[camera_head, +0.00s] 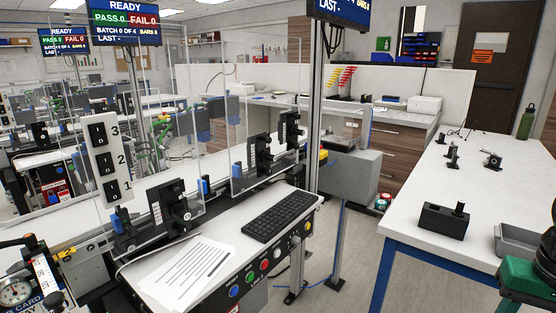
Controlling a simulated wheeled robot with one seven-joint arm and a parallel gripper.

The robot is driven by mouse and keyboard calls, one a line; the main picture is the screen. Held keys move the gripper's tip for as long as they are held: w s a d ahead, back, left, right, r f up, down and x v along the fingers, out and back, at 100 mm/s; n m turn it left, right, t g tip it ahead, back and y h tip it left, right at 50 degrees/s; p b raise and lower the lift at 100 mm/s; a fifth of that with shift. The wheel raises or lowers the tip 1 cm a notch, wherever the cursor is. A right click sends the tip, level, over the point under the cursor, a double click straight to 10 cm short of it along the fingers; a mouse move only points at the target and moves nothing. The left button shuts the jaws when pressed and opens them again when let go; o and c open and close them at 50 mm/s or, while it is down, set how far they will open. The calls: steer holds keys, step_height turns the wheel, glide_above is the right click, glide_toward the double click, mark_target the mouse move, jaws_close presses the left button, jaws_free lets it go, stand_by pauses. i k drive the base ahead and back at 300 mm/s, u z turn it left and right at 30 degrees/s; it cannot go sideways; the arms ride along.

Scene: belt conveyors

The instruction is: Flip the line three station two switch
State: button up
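A pale upright switch panel (119,184) stands at the left, above the near conveyor station. It carries three black rocker switches in a column, marked 3, 2 and 1 from top to bottom. The middle switch (102,163) is beside the number 2. The top switch (97,133) is beside 3 and the bottom switch (112,190) is beside 1. I cannot tell which way each rocker is set, and I see no line number on the panel. My gripper is not in view.
Near the panel are a clear guard, black fixtures (177,208), a paper sheet (187,270) and a keyboard (279,215). Coloured buttons (264,265) line the front edge. A metal post (314,110) stands mid-picture. A white table (400,200) is at right, with open floor between.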

mark_target(105, 161)
steer(key=u, duration=1.4)
